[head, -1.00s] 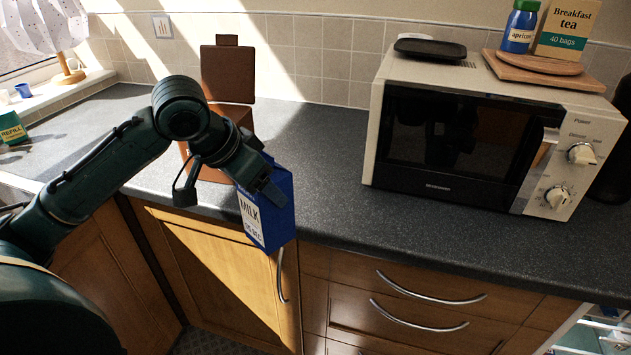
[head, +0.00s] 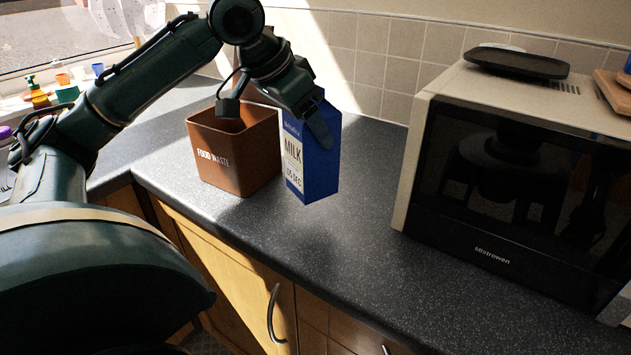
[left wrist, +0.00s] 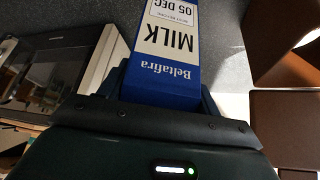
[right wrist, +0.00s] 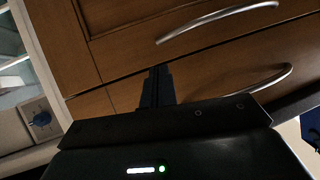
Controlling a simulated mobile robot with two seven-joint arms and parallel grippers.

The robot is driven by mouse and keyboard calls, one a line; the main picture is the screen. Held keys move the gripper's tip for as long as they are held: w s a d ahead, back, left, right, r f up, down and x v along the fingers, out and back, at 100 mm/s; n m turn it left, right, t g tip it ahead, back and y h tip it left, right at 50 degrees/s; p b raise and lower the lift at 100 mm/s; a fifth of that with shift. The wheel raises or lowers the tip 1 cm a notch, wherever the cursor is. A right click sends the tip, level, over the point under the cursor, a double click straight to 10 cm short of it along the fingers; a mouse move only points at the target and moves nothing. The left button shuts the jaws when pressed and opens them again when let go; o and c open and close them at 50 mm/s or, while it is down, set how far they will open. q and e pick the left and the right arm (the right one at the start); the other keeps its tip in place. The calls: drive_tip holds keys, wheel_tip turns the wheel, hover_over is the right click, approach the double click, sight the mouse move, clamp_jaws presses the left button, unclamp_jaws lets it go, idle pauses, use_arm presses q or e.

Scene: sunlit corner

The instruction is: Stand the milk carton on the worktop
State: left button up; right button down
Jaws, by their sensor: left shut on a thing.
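The milk carton (head: 322,165) is blue with a white label and hangs upright or nearly so over the worktop (head: 345,255), between the brown bin and the microwave. My left gripper (head: 318,122) is shut on its upper part. The carton also shows in the left wrist view (left wrist: 172,48), its print upside down there. I cannot tell whether its base touches the worktop. My right gripper (right wrist: 158,88) is not in the head view; in the right wrist view its fingers look closed together and empty, before wooden drawer fronts.
The brown food waste bin (head: 232,160) stands open just left of the carton. The microwave (head: 510,190) stands to the right. Bare worktop lies in front of the carton and between it and the microwave. The worktop's front edge runs above the cupboard doors (head: 225,275).

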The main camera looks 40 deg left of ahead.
sight(308, 160)
use_arm(q)
drive_tip(key=shift+f+b, duration=0.85)
drive_tip(key=shift+f, duration=2.45)
drive_tip(key=o, duration=1.5)
drive_tip(key=p+v, duration=0.2)
drive_tip(key=v, duration=1)
